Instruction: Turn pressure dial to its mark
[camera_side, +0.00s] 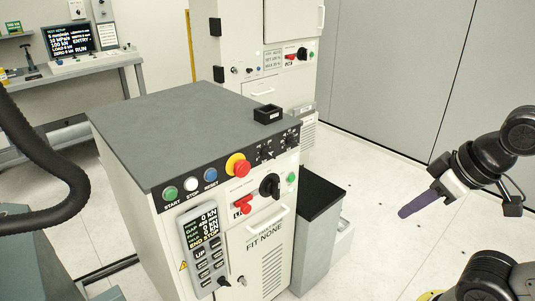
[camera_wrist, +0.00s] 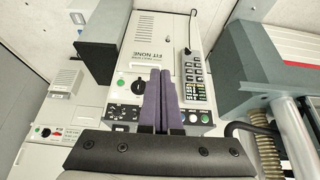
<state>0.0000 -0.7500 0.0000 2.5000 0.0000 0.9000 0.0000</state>
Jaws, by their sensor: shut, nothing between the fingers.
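Two small black dials with white marks sit on the dark sloping panel of the grey-topped cabinet, a left one (camera_side: 265,153) and a right one (camera_side: 291,138). Their labels are too small to read, so I cannot tell which is the pressure dial. The dial panel (camera_wrist: 122,112) also shows in the wrist view, left of my fingers. A larger black rotary knob (camera_side: 269,186) is on the cabinet front below; it also shows in the wrist view (camera_wrist: 138,87). My gripper (camera_side: 404,213) has purple fingers, shut and empty, in the air right of the cabinet, apart from the dials.
A red-and-yellow emergency stop (camera_side: 238,165) and START, STOP and RESET buttons (camera_side: 190,184) line the panel. A keypad pendant (camera_side: 204,248) hangs on the front. A small black tray (camera_side: 267,114) sits on the top. A black-topped grey box (camera_side: 316,198) stands beside the cabinet.

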